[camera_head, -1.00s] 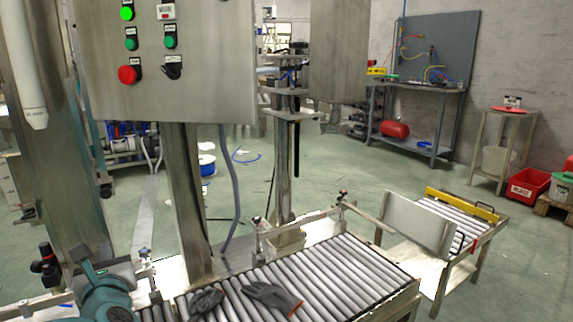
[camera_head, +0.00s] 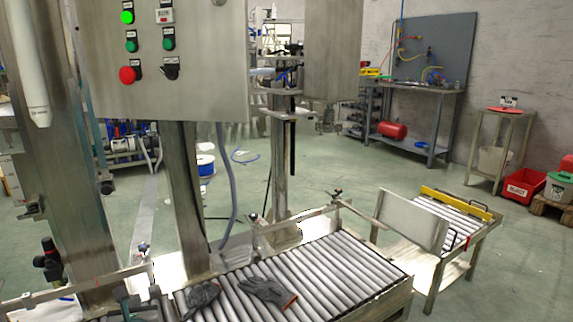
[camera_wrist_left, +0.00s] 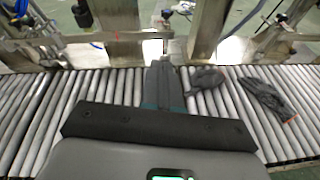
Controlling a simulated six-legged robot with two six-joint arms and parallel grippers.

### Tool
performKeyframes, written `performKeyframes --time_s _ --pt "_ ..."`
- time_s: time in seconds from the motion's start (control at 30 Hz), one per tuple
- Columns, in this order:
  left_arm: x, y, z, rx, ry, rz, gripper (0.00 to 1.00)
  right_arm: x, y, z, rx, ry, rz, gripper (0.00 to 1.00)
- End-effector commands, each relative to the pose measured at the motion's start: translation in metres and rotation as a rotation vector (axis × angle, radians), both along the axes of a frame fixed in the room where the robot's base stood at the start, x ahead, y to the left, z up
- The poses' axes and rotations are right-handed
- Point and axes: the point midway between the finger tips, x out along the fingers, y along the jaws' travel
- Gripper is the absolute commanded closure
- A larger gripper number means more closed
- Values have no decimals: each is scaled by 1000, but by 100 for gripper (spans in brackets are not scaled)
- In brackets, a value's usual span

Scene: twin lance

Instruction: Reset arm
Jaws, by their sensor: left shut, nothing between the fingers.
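My left gripper (camera_head: 138,304) shows only in part at the bottom left edge of the head view, low over the roller conveyor (camera_head: 345,262). In the left wrist view the left gripper (camera_wrist_left: 164,78) has its dark fingers together, with nothing between them, pointing over the rollers. A pair of dark grey gloves, one glove (camera_head: 202,297) and another glove (camera_head: 268,290), lies on the rollers to the right of it. They also show in the wrist view, where the nearer glove (camera_wrist_left: 208,78) is just right of the fingertips. My right gripper is in neither view.
A steel control box (camera_head: 205,70) with buttons hangs above on a steel post (camera_head: 187,200). A guide rail (camera_head: 300,220) runs along the conveyor's far side. A second short conveyor (camera_head: 450,217) with a yellow bar stands at the right. Floor is open behind.

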Motion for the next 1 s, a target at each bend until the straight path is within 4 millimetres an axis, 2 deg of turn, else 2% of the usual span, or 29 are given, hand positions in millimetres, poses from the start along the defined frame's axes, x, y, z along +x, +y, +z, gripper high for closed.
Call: performKeyframes --time_s 0.03,0.17,0.27,0.3,0.37,0.4,0.5,0.6,0.7,0.8,1.0 --pt "-3 -7 -25 11 61 -30 100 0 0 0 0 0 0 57" --pt "-21 -35 -97 103 275 -181 100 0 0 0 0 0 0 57" --pt "-52 -66 -166 237 503 -397 100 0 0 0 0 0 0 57" --pt "-69 -81 -192 302 595 -510 100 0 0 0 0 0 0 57" --pt "-98 -102 -228 414 720 -702 100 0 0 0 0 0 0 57" --pt "-120 -118 -249 494 792 -848 100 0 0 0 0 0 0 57" --pt "-182 -155 -290 720 910 -1271 100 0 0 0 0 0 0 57" --pt "-232 -181 -308 949 897 -1661 100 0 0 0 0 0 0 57" --pt "-264 -197 -312 1161 800 -1955 100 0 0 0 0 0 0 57" --pt "-282 -205 -311 1353 670 -2164 100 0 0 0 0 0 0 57" --pt "-298 -211 -310 1690 402 -2415 100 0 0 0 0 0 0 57"
